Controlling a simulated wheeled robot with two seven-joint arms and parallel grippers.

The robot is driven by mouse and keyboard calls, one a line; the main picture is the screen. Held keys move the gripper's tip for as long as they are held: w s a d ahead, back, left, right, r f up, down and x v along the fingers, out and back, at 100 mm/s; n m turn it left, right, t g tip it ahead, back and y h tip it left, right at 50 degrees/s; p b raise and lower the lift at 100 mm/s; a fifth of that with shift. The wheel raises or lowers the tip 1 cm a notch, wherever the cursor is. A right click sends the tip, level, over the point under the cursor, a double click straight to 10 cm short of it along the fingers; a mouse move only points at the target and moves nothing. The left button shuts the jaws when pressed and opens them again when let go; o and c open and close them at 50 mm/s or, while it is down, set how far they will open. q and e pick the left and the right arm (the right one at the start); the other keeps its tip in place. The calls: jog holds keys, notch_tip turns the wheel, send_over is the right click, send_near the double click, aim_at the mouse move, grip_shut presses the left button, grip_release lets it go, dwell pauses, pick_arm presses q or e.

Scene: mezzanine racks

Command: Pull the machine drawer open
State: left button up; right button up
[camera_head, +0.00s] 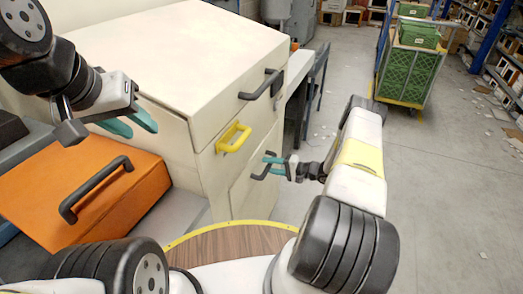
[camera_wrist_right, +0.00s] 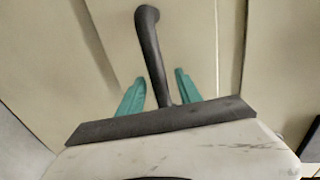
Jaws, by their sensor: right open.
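The cream machine (camera_head: 185,60) stands in the middle of the head view. A lower front panel (camera_head: 240,190), seemingly the drawer front, looks closed and carries a dark bar handle (camera_head: 262,172). My right gripper (camera_head: 271,165) is open at this handle. In the right wrist view the dark handle (camera_wrist_right: 152,50) runs between the two teal fingers of my right gripper (camera_wrist_right: 157,92), with a gap on each side. My left gripper (camera_head: 130,124) is open and empty, above the orange box-like part at the left.
A yellow handle (camera_head: 233,137) and another dark handle (camera_head: 260,84) sit higher on the machine. The orange part (camera_head: 95,200) has its own dark handle. A green crate trolley (camera_head: 408,75) stands at the back right. The grey floor (camera_head: 455,190) at right is mostly clear.

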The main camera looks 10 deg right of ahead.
jog(key=shift+w+a, duration=0.1)
jog(key=shift+a, duration=0.05)
grip_shut()
jog(key=shift+f, duration=0.1)
dwell(1.3)
